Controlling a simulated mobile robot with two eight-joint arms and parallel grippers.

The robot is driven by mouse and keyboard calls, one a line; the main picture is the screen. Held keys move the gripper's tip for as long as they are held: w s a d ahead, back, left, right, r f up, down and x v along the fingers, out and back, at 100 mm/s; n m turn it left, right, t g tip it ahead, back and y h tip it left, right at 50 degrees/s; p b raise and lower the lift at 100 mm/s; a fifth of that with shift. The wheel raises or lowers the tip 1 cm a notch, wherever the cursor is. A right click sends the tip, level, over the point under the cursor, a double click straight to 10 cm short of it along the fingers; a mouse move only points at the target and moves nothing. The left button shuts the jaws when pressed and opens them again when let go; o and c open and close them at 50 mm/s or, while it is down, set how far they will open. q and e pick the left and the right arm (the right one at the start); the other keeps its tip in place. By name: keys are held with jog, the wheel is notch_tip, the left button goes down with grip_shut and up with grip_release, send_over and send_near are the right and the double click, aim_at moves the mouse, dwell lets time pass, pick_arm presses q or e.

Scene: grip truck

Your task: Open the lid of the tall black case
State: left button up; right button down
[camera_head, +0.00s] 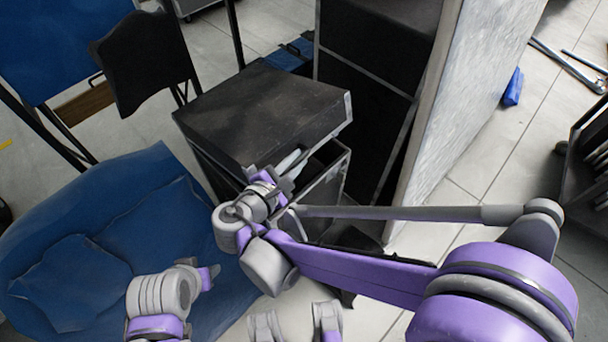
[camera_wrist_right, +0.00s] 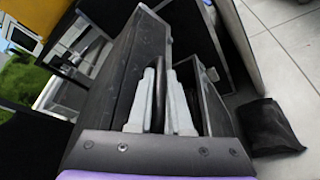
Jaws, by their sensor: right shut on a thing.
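The tall black case (camera_head: 215,178) stands in the middle of the head view. Its lid (camera_head: 255,110) is lifted and tilted, with a gap over the case body at the front right corner. My right gripper (camera_head: 288,163) is at this gap. In the right wrist view its two pale fingers (camera_wrist_right: 160,103) are closed on a thin dark edge of the lid (camera_wrist_right: 125,80). The open slot of the case shows to the right of the fingers.
A taller black cabinet (camera_head: 360,110) and a pale upright panel (camera_head: 465,110) stand close behind and right of the case. A blue cloth-like seat (camera_head: 70,260) lies at the left. A black folding chair (camera_head: 145,60) stands behind.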

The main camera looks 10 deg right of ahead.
jog(key=w+a+r+p, duration=0.1)
jog(key=w+r+p, duration=0.1)
jog(key=r, duration=0.2)
jog(key=w+a+r+n+g+p, duration=0.1)
jog(key=w+a+r+p, duration=0.1)
jog(key=r, duration=0.2)
jog(key=w+a+r+n+p, duration=0.1)
jog(key=w+r+p, duration=0.1)
jog(key=r+p, duration=0.1)
jog(key=shift+a+r+g+h, duration=0.15)
jog(key=shift+r+g+h, duration=0.15)
jog(key=shift+r, duration=0.25)
jog(key=shift+w+a+r+n+p, duration=0.3)
jog(key=shift+w+r+p, duration=0.05)
jog(key=shift+w+r, duration=0.1)
jog(key=c, duration=0.8)
grip_release()
jog(key=shift+c, duration=0.2)
jog(key=shift+s, duration=0.1)
jog(key=v, duration=1)
jog(key=shift+s+a, duration=0.2)
jog(key=shift+a, duration=0.1)
jog(key=shift+d+r, duration=0.1)
jog(key=shift+r, duration=0.05)
